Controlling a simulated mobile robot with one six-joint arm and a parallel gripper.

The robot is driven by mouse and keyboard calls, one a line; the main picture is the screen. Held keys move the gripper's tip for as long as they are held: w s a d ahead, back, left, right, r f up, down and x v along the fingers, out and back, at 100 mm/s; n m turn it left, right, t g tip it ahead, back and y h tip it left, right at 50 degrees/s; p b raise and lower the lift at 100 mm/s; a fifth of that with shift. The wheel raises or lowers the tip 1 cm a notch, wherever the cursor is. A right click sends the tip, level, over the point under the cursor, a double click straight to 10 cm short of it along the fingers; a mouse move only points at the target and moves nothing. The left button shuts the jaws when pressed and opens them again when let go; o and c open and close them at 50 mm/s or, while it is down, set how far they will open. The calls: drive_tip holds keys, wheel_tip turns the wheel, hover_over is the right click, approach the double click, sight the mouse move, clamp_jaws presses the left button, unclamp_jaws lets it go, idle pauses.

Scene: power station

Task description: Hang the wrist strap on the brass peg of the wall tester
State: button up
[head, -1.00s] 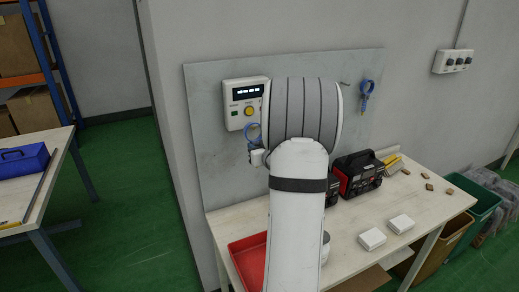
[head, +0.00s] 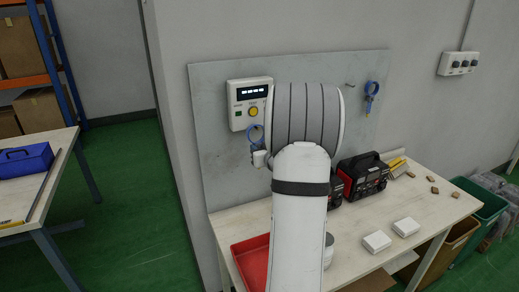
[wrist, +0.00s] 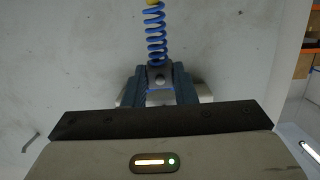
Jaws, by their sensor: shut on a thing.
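In the wrist view my gripper (wrist: 160,84) is shut on the strap, whose blue coiled cord (wrist: 156,40) runs up from between the jaws to a yellow part. I cannot make out the brass peg; my arm covers the tester's right side.
A second blue strap (head: 371,92) hangs on the panel (head: 215,145) at right, near a small hook (head: 350,85). The bench (head: 398,215) below holds a red tray (head: 250,262), black-and-red devices (head: 362,176) and white boxes (head: 377,241).

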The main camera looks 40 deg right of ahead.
drive_tip(key=o, duration=1)
drive_tip(key=shift+o, duration=0.2)
drive_tip(key=shift+s, duration=0.1)
drive_tip(key=b+v, duration=0.1)
drive_tip(key=v, duration=0.6)
drive_tip(key=shift+s, duration=0.3)
drive_tip(key=shift+a, duration=0.1)
